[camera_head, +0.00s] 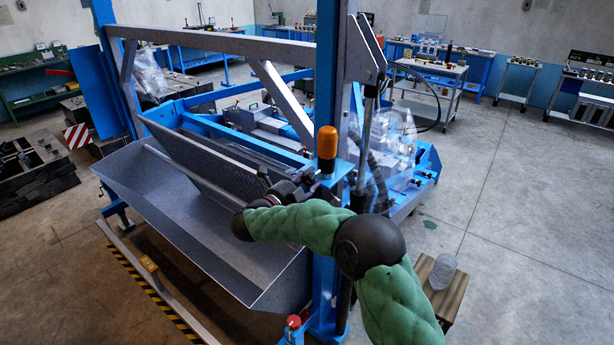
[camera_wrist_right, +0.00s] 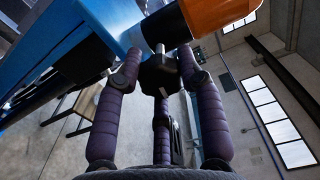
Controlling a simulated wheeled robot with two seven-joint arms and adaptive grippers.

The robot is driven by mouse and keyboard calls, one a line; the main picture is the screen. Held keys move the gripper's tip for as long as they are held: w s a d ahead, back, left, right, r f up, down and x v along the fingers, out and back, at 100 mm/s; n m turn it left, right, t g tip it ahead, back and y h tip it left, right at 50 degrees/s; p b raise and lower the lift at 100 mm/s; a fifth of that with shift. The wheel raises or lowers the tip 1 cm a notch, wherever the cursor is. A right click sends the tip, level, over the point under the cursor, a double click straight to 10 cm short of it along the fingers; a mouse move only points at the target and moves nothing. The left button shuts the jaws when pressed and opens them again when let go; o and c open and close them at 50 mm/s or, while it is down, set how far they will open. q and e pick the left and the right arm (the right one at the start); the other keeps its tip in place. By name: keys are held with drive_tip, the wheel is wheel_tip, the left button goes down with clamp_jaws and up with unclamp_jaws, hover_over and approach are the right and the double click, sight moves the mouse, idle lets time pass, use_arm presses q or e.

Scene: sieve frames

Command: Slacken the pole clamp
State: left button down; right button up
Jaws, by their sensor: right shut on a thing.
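An orange beacon-like cap (camera_head: 328,142) stands on a short pole at the blue upright post (camera_head: 328,225). In the right wrist view the orange cap (camera_wrist_right: 220,15) shows large at the top, with a dark collar and a pale blue part beside it. A black lobed knob (camera_wrist_right: 158,72), which looks like the pole clamp's knob, sits just below the collar. My right gripper (camera_head: 300,184) is beside the post, under the cap. In the wrist view its dark purple fingers (camera_wrist_right: 160,68) are closed around the knob. The clamp is mostly hidden in the head view. My left gripper is out of view.
A grey metal trough (camera_head: 200,225) and blue machine frame lie left of the post. A red knob (camera_head: 294,322) sits low by the post. A small wooden stool (camera_head: 445,295) with a clear container (camera_head: 443,271) stands at the right. Open floor lies further right.

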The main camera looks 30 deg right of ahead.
drive_tip(key=n+p, duration=0.3)
drive_tip(key=n, duration=0.1)
drive_tip(key=shift+n, duration=0.3)
drive_tip(key=n+p, duration=0.4)
drive_tip(key=n, duration=0.1)
drive_tip(key=n+p, duration=0.4)
drive_tip(key=n, duration=0.1)
drive_tip(key=shift+r, duration=0.15)
drive_tip(key=shift+n+p, duration=1.7)
drive_tip(key=shift+n, duration=0.6)
drive_tip(key=o, duration=1.2)
drive_tip(key=shift+c, duration=0.2)
